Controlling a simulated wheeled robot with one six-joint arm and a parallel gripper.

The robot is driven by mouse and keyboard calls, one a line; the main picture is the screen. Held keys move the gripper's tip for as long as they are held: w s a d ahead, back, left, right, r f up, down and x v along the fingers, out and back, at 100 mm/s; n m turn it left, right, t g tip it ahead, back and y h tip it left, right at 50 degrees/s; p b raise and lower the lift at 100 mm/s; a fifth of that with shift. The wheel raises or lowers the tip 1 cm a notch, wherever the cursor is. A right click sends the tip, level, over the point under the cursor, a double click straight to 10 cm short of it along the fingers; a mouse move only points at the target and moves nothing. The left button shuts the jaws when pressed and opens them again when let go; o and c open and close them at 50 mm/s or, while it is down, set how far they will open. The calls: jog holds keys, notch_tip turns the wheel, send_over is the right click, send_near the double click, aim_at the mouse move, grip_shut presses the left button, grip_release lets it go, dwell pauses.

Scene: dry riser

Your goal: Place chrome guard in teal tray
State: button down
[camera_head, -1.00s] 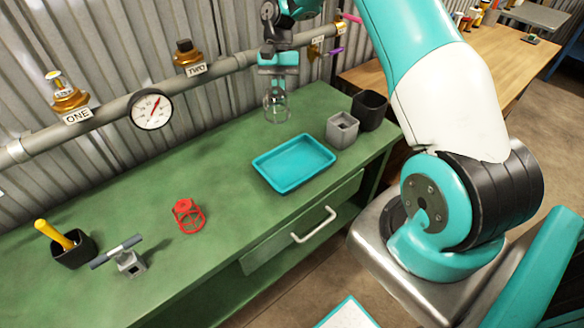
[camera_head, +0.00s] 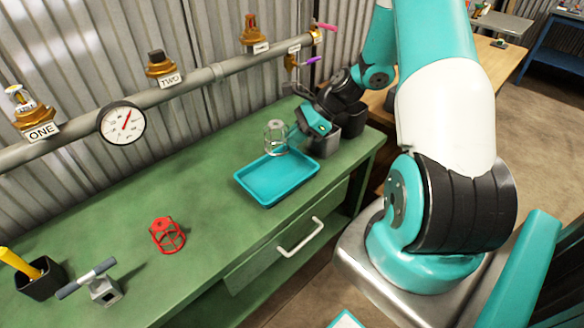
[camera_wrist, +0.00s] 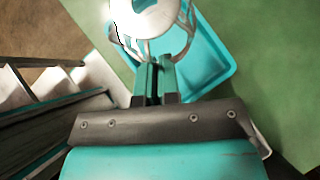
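The chrome guard (camera_head: 275,137) is a shiny wire cage at the far edge of the teal tray (camera_head: 277,192). My gripper (camera_head: 292,133) reaches in from the right and is shut on the guard's side. In the wrist view the gripper fingers (camera_wrist: 155,76) are close together at the guard (camera_wrist: 157,22), which overlaps the tray (camera_wrist: 212,80). The guard looks upright and seems a little above the tray, though its exact height is hard to tell. The tray is otherwise empty and lies on the green bench.
A red cage guard (camera_head: 167,236), a grey T-handled tool (camera_head: 98,284) and a black cup (camera_head: 41,279) stand on the green bench (camera_head: 205,200). A pipe with a gauge (camera_head: 122,123) runs along the wall.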

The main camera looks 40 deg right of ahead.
notch_tip(320, 180, down, 11)
jog(key=shift+r+p, duration=0.1)
jog(key=shift+p, duration=0.3)
jog(key=c, duration=1.4)
grip_release()
jog(key=shift+o, duration=0.2)
jog(key=b+v, duration=0.2)
jog(key=v, duration=0.9)
jog(key=s+a+r+n+g+h, duration=0.1)
jog(key=a+r+n+g, duration=0.1)
jog(key=a+r+n, duration=0.75)
jog(key=a+r+n+g+h, duration=0.1)
jog(key=a+r+n+g, duration=0.1)
jog(key=a+r+n, duration=0.8)
jog(key=s+a+r+n, duration=0.1)
jog(key=s+a+n, duration=0.4)
jog(key=s+a, duration=0.2)
jog(key=s+a+r+n+h, duration=0.1)
jog(key=s+a+r+n, duration=0.1)
jog(key=s+a+n, duration=0.4)
jog(key=s, duration=0.2)
jog(key=shift+s+a+r, duration=0.3)
jog(key=shift+a, duration=0.1)
